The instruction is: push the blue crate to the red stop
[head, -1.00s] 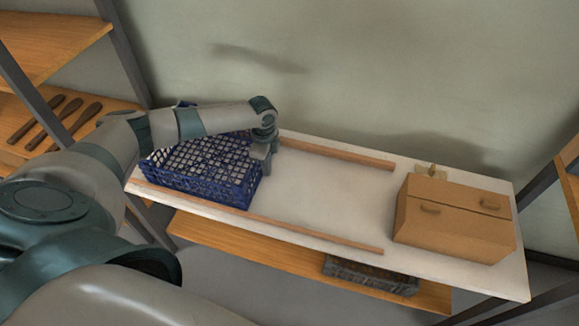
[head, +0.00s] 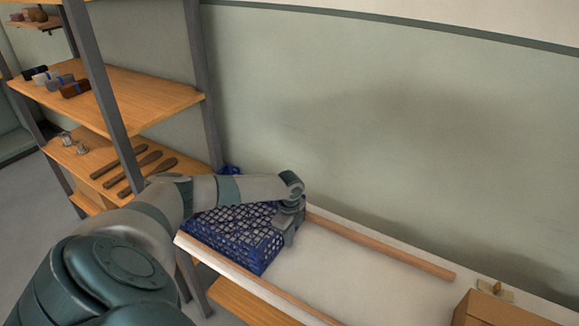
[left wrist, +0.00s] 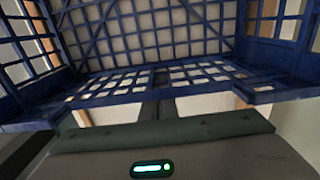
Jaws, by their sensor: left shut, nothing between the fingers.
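The blue lattice crate (head: 226,238) sits at the left end of the white tabletop (head: 330,275), between two wooden rails. My left gripper (head: 284,236) points down at the crate's right end, with its fingers shut and empty. I cannot tell whether they touch the crate. My left forearm crosses above the crate and hides part of its back. The left wrist view shows the crate's lattice floor and walls (left wrist: 155,40) close up, with its near edge just beyond the gripper. No red stop shows in any current view. My right gripper is out of view.
The back rail (head: 380,245) and front rail (head: 290,300) run to the right with clear white surface between them. A cardboard box (head: 505,310) and a small metal bracket (head: 496,289) are at the right. A wooden shelf unit (head: 140,100) stands at the left.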

